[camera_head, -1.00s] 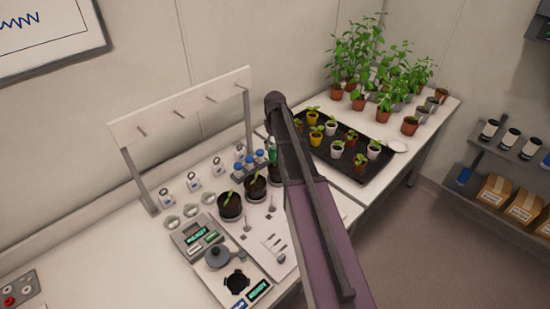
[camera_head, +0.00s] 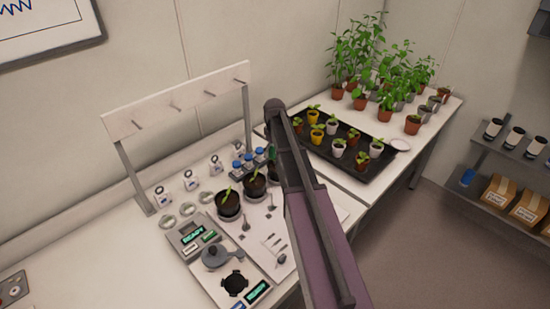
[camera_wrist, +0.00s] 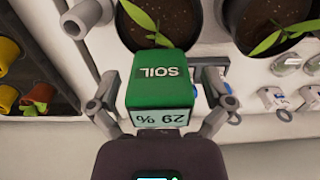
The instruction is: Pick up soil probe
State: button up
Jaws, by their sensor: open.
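The soil probe (camera_wrist: 160,85) shows in the wrist view as a green block marked SOIL, with a pale readout of 29 %. My gripper (camera_wrist: 160,76) is open, with one finger on each side of the green block. Narrow gaps seem to remain beside the block, and I cannot tell whether either finger touches it. The lower part of the probe is hidden. In the head view a sliver of green, likely the probe (camera_head: 272,153), shows beside my arm, which hides my gripper there.
Dark pots with seedlings (camera_head: 228,205) stand close by on the bench. A black tray (camera_head: 372,170) of small potted plants lies to the right. A peg rack (camera_head: 180,100) rises behind.

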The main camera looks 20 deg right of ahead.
dwell(0.6)
jog(key=c, duration=1.2)
jog(key=shift+c, duration=0.2)
jog(key=shift+r, duration=0.1)
notch_tip(320, 180, up, 18)
jog(key=p, duration=1.8)
jog(key=shift+c, duration=0.2)
jog(key=shift+f, duration=0.25)
